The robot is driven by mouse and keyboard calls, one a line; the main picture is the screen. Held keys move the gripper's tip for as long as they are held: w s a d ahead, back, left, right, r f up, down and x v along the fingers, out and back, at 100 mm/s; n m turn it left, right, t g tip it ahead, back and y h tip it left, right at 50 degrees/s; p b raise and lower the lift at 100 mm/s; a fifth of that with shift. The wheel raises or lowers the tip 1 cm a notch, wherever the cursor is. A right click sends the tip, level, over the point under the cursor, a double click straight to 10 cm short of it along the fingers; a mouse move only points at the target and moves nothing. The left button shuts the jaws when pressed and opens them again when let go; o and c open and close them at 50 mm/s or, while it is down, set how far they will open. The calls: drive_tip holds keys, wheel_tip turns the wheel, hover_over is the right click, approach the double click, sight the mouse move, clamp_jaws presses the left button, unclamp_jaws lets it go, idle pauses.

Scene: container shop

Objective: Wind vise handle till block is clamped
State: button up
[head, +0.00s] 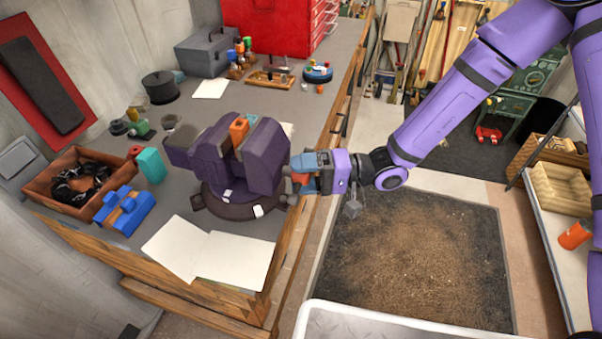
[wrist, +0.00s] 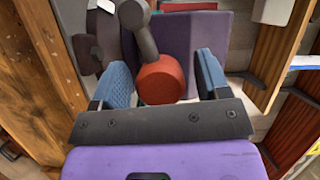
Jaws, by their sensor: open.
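The purple vise (head: 264,150) stands on the grey workbench near its right edge. An orange block (head: 239,130) sits upright between its jaws; I cannot tell whether both jaws touch it. My gripper (head: 303,173) is at the vise's right side, level with its screw end. In the wrist view, the open blue fingers (wrist: 164,82) stand either side of the red end of the vise handle (wrist: 160,80), with gaps visible. A grey bar with a rounded end rises from the red part. The vise body shows behind it, and the block is hidden there.
White sheets (head: 236,259) lie in front of the vise. A blue object (head: 125,213), a teal block (head: 151,165) and a wooden box (head: 72,198) of dark coils lie left. The wooden bench edge (head: 300,240) runs below my gripper. Open floor lies right.

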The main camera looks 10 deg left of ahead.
drive_tip(key=shift+a, duration=0.15)
drive_tip(key=shift+c, duration=0.4)
drive_tip(key=c, duration=0.8)
drive_tip(key=shift+c, duration=0.2)
drive_tip(key=shift+m, duration=0.3)
drive_tip(key=m+y, duration=0.2)
drive_tip(key=m, duration=0.2)
drive_tip(key=shift+m, duration=0.3)
drive_tip(key=m+y, duration=0.1)
drive_tip(key=m, duration=0.1)
drive_tip(key=m+t, duration=0.1)
drive_tip(key=m, duration=0.2)
drive_tip(key=shift+t+y, duration=0.3)
drive_tip(key=shift+y, duration=0.1)
drive_tip(key=m+t, duration=0.1)
drive_tip(key=m, duration=0.3)
drive_tip(key=m+t+y, duration=0.1)
drive_tip(key=m+t, duration=0.1)
drive_tip(key=m, duration=0.2)
drive_tip(key=shift+w+m+t, duration=0.1)
drive_tip(key=shift+m+t, duration=0.85)
drive_tip(key=shift+m, duration=0.7)
drive_tip(key=shift+m+t, duration=0.95)
drive_tip(key=shift+m, duration=0.7)
drive_tip(key=shift+r, duration=0.1)
